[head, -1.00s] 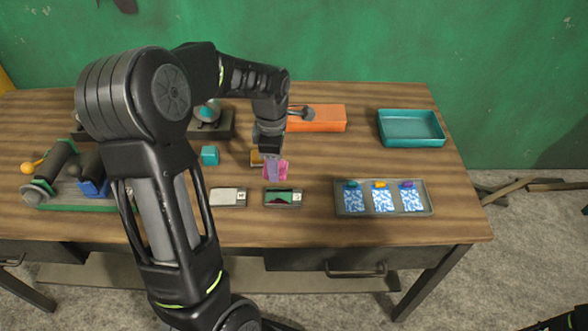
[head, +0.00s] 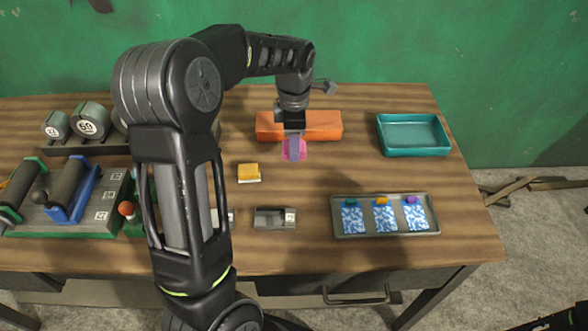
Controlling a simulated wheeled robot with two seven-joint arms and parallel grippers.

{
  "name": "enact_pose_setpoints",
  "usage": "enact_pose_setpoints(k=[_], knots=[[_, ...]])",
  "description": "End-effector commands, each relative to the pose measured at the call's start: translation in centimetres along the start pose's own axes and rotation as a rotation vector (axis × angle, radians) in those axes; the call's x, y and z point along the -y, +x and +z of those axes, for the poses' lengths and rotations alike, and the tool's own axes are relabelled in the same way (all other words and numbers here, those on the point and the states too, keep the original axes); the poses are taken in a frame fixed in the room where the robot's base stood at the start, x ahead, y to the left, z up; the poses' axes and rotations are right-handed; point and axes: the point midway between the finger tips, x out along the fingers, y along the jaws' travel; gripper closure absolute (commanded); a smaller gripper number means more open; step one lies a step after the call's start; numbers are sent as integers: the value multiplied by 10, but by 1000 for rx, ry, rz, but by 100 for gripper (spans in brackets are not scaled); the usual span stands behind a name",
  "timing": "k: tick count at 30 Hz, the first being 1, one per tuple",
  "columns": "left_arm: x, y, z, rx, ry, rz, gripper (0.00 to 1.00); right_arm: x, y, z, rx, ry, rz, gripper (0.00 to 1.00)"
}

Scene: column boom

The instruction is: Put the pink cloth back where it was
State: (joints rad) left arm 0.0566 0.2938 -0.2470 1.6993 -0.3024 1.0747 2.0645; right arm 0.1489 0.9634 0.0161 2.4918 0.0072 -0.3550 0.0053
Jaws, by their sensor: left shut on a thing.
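The pink cloth (head: 302,152) hangs from my left gripper (head: 294,137), which is shut on it. It is a small pink piece with a purple-grey strip down its middle. The gripper points down and holds the cloth in front of the orange block (head: 325,124). I cannot tell its exact height above the table.
A yellow block (head: 249,173) and a grey labelled plate (head: 275,218) lie nearer. A grey tray (head: 336,231) with several blue-patterned pieces and a teal tray (head: 415,152) stand right. Rollers (head: 72,190) and round weights (head: 90,120) are left. My arm hides part of the table.

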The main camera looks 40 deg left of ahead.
Motion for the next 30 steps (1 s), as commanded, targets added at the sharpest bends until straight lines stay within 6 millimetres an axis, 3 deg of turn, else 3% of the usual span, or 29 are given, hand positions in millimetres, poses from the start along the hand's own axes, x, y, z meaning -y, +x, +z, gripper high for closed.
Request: enact_pose_setpoints(k=[7,19,27,30], knots=[[1,41,-1,-2,-1,-3,97,2,-8,1,3,2,3,64],[0,50,0,-1,0,-1,97,2,-8,1,3,2,3,64],[1,82,0,0,-1,-2,97,4,-15,2,5,4,5,64],[0,85,0,1,-1,0,97,4,-14,2,5,4,6,64]])
